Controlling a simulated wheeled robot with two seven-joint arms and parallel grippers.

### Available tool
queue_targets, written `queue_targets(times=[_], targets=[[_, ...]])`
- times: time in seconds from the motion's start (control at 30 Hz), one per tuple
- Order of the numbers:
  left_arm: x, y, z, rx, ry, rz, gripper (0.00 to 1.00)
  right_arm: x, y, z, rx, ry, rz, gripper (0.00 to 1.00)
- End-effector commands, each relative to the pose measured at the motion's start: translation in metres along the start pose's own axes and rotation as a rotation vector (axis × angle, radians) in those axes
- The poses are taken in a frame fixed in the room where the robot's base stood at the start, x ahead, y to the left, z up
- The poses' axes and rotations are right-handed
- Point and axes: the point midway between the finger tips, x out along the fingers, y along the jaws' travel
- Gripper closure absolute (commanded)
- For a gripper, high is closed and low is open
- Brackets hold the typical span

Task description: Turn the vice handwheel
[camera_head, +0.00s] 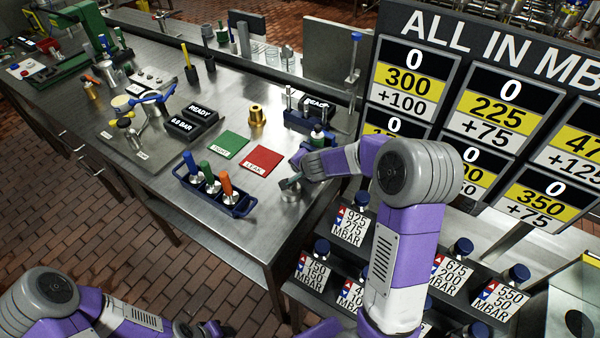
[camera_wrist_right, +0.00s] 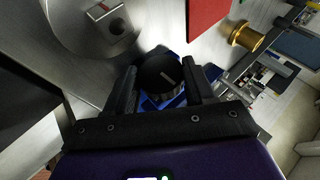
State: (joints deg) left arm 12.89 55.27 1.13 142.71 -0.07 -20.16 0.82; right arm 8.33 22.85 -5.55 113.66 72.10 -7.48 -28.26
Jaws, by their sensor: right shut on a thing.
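In the right wrist view, a round black handwheel (camera_wrist_right: 163,77) with a pale line across its face sits on a blue vice body (camera_wrist_right: 150,102). My right gripper (camera_wrist_right: 162,84) has one finger on each side of the handwheel and is shut on it. In the head view my right gripper (camera_head: 290,183) is low at the table's near right edge, by the red card. There the gripper and arm mostly hide the vice and its handwheel. My left gripper (camera_head: 208,330) is at the bottom edge, away from the table; its fingers are not clear.
A silver round fixture (camera_wrist_right: 98,22) lies close to the left finger. The red card (camera_head: 263,160), green card (camera_head: 229,145) and brass fitting (camera_head: 257,115) stand nearby. A blue rack with colored handles (camera_head: 213,194) is left of the gripper. A stepped stand with labelled bottles (camera_head: 352,225) is right.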

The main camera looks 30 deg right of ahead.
Motion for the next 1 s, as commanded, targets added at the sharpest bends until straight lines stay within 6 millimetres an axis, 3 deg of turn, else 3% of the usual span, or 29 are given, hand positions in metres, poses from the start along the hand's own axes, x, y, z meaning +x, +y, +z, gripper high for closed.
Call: queue_targets(times=[0.37,0.4,0.53,0.83,1.0], targets=[[0.002,-0.001,0.0,0.0,0.0,0.0,0.57,-0.001,-0.002,-0.001,0.0,0.001,-0.008,0.77],[0.002,-0.001,0.0,0.0,0.0,0.0,0.57,-0.001,-0.002,-0.001,0.0,0.001,-0.008,0.4],[0.002,-0.001,0.0,0.0,0.0,0.0,0.57,-0.001,-0.001,-0.001,0.0,0.0,-0.007,0.2],[0.001,0.0,0.0,0.0,0.0,0.0,0.57,-0.003,0.0,0.0,0.001,0.0,-0.005,0.2],[-0.009,0.003,0.0,0.0,0.0,0.0,0.57,-0.025,-0.002,-0.001,0.002,0.0,-0.006,0.2]])
